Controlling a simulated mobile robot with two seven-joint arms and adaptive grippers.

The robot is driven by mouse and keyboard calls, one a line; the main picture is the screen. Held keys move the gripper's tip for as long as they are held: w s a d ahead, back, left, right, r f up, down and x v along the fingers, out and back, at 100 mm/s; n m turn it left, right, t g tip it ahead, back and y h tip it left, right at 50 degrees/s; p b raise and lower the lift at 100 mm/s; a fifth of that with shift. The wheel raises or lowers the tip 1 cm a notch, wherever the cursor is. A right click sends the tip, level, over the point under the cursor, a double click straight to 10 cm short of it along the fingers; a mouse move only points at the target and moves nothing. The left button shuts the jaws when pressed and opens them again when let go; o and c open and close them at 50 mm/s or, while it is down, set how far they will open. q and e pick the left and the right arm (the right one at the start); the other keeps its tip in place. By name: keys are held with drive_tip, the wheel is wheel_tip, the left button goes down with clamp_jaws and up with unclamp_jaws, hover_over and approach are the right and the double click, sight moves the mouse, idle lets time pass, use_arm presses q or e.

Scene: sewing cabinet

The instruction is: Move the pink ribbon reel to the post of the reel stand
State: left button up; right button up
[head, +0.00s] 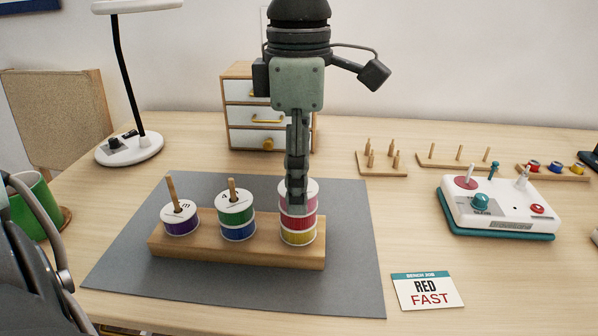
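A wooden reel stand (182,246) with three posts lies on a grey mat. Its right post carries a stack: a pinkish-red reel (311,202) on top, a deeper red band below it and a yellow reel (298,239) at the bottom. That post's tip is hidden. The middle post holds a green reel (236,217) over a blue reel (238,233); the left post holds a purple reel (180,226). My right gripper (296,203) points straight down at the right stack, a finger in front of the top reel. Its finger gap is edge-on. My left gripper is out of view.
A card (427,291) reads "BENCH JOB RED FAST". A white-and-teal joystick box (497,209), small peg racks (381,160) and a drawer cabinet (240,115) stand around the mat (350,255). A lamp (130,148) and green mug (36,203) are left. The mat's front is clear.

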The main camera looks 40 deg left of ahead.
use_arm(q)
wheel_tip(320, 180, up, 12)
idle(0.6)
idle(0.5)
